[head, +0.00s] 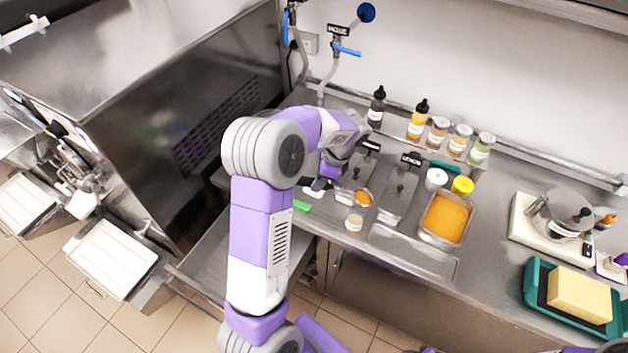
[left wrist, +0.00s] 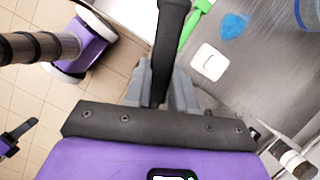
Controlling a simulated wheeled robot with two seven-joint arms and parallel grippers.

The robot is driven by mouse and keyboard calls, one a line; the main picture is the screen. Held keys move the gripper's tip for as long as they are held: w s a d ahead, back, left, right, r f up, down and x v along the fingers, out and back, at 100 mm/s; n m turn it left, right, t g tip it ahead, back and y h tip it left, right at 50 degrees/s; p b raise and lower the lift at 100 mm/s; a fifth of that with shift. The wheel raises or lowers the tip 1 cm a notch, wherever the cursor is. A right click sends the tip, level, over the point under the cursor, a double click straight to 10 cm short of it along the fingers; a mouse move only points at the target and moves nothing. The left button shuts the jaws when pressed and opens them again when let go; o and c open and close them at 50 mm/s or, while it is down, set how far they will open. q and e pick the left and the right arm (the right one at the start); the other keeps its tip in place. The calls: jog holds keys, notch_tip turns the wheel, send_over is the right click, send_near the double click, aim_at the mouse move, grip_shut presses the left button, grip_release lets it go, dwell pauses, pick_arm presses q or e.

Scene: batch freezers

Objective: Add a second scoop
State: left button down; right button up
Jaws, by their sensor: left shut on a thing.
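My left gripper (head: 318,184) is over the left end of the steel counter, partly hidden by my arm. In the left wrist view its jaws (left wrist: 160,95) are shut on a dark handle (left wrist: 172,35); the tool's far end is out of view. Just right of it in the head view stand a small cup with orange content (head: 363,197) and a small cup with pale content (head: 353,223). A steel pan of orange ice cream (head: 445,217) sits further right.
Several sauce bottles (head: 416,122) line the back of the counter. A white tub (head: 436,179) and a yellow-lidded tub (head: 462,186) stand behind the pan. A green-handled tool (left wrist: 193,28) lies near my left gripper. A scale (head: 540,228) and a sponge (head: 580,295) are at right.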

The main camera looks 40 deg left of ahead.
pick_arm(q)
jog(key=shift+w+d+r+g+y+p, duration=0.2)
jog(key=shift+r+y+p, duration=0.1)
jog(key=shift+r, duration=0.15)
jog(key=shift+w+d+r+g+y+p, duration=0.1)
jog(key=shift+d+r+g+y+p, duration=0.15)
jog(key=shift+r, duration=0.2)
jog(key=d+r+y+p, duration=0.1)
jog(key=w+r+g+y+p, duration=0.1)
jog(key=p, duration=0.1)
jog(key=shift+w+d+g, duration=0.15)
jog(key=shift+d+g, duration=0.1)
jog(key=shift+d, duration=0.1)
jog(key=shift+w+d+r+g+y+p, duration=0.35)
jog(key=shift+d+r+y+p, duration=0.15)
jog(key=shift+p, duration=0.1)
jog(key=shift+w+d+r+g+y, duration=0.35)
jog(key=shift+w+d+y, duration=0.1)
jog(key=shift+d+y, duration=0.1)
jog(key=shift+w+d+r+g+y, duration=0.25)
jog(key=shift+w+d+g+y, duration=0.2)
jog(key=shift+d+y, duration=0.15)
jog(key=shift+w+d+r+g+y, duration=0.35)
jog(key=shift+w+d+y, duration=0.15)
jog(key=shift+d, duration=0.2)
jog(key=shift+w+d+r+g+y, duration=0.2)
jog(key=shift+w+d+g+y, duration=0.25)
jog(key=shift+d, duration=0.2)
jog(key=shift+f, duration=0.1)
